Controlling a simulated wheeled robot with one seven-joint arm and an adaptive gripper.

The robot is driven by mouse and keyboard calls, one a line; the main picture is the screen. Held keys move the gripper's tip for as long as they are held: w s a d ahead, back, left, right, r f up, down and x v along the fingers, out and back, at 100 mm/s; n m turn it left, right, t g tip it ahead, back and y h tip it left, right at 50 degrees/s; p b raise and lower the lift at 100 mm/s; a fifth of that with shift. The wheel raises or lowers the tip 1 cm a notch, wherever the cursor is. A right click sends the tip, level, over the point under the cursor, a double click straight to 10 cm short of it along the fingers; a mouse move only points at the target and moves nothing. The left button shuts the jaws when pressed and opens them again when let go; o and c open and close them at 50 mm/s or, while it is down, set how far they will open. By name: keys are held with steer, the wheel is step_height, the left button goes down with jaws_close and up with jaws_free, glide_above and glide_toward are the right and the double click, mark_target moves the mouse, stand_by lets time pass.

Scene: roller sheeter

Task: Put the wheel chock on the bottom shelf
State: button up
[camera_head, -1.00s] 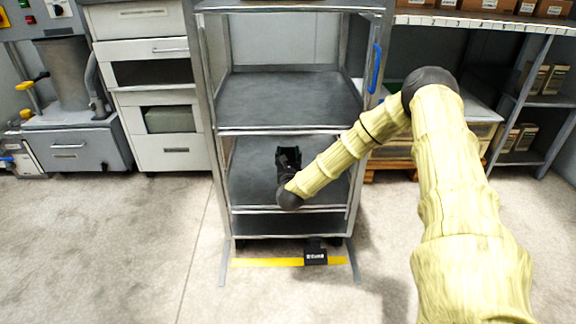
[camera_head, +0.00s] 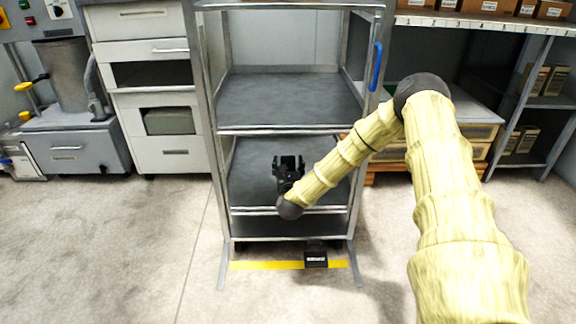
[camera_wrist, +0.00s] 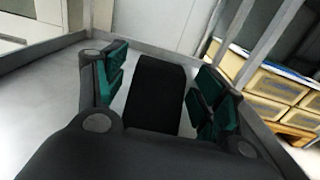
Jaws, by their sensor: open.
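Gaps show between the block and the pads. The block seems to rest on the pale shelf surface, though its underside is hidden. In the head view the chock cannot be told apart from the black gripper.
The middle shelf (camera_head: 290,100) above my gripper is empty. A black object with a white label (camera_head: 316,258) sits on a yellow floor strip (camera_head: 265,266) before the rack. A blue handle (camera_head: 375,66) is on the right post. Drawers (camera_head: 172,155) stand left; yellowish bins (camera_head: 480,132) stand right.

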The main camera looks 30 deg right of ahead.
steer(key=shift+r, duration=0.25)
steer(key=p+v, duration=0.4)
steer(key=v, duration=0.7)
steer(key=shift+s+a+f, duration=0.15)
steer(key=shift+s+a+f+p, duration=0.15)
steer(key=shift+s+a+p, duration=0.15)
steer(key=shift+a+p, duration=0.1)
steer(key=s+a+f+n+g+y, duration=0.3)
steer(key=s+a+f+n+y, duration=0.2)
steer(key=s+a+f+n, duration=0.5)
steer(key=s+a+f+n+g+y, duration=0.3)
steer(key=s+a+f+n+y, duration=0.3)
steer(key=a+n, duration=0.65)
steer(key=s+f+n+g+h, duration=0.1)
steer(key=s+n+g, duration=0.3)
steer(key=s+n, duration=0.5)
steer(key=s+f+n+g, duration=0.4)
steer(key=s+n, duration=0.6)
steer(key=s, duration=0.8)
steer(key=shift+g+h, duration=0.4)
steer(key=shift+g, duration=0.3)
